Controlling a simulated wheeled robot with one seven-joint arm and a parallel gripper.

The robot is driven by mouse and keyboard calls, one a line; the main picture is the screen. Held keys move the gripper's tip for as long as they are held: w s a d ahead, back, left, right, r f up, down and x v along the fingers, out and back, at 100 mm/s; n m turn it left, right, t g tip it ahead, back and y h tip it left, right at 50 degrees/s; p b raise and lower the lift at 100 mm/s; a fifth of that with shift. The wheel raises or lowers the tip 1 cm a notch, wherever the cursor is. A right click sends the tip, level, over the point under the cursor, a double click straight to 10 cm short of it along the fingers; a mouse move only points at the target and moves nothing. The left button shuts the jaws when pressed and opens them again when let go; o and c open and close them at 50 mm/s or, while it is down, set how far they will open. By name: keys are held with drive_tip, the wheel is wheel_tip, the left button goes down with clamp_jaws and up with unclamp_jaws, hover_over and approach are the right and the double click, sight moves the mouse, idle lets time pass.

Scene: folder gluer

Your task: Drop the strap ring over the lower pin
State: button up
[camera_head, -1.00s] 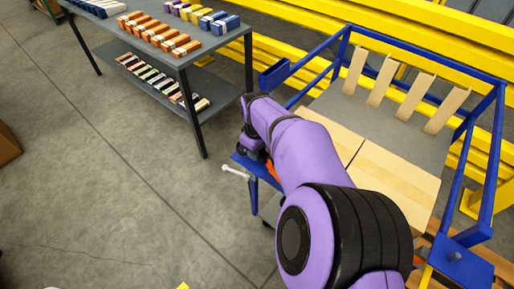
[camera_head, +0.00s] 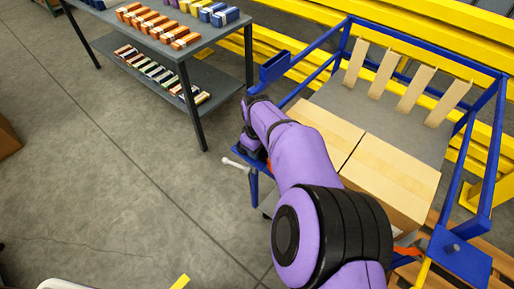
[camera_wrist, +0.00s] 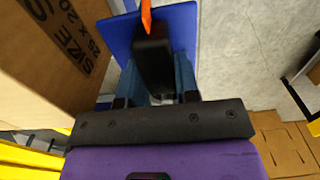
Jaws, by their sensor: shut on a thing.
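In the wrist view my gripper (camera_wrist: 156,64) is shut on a black piece (camera_wrist: 152,48) with an orange strap (camera_wrist: 146,14) running up from it. I take this as the strap's end; the ring opening does not show. A blue plate (camera_wrist: 182,24) lies behind the black piece; contact between them cannot be told. In the head view my gripper is mostly hidden by my purple arm, at the cart's near left corner. A bit of orange shows there. A dark pin (camera_head: 453,247) stands on the blue plate (camera_head: 466,262) at the cart's right corner. The lower pin cannot be made out.
The blue-framed cart (camera_head: 489,165) holds cardboard boxes (camera_head: 392,180); a box (camera_wrist: 45,85) is close left of my gripper. A pale handle (camera_head: 236,164) sticks out left of the cart. A shelf (camera_head: 200,52) stands back left.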

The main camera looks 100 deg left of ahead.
drive_tip(key=o, duration=1)
drive_tip(key=shift+o, duration=0.2)
wheel_tip(320, 180, up, 11)
drive_tip(key=shift+f, duration=0.1)
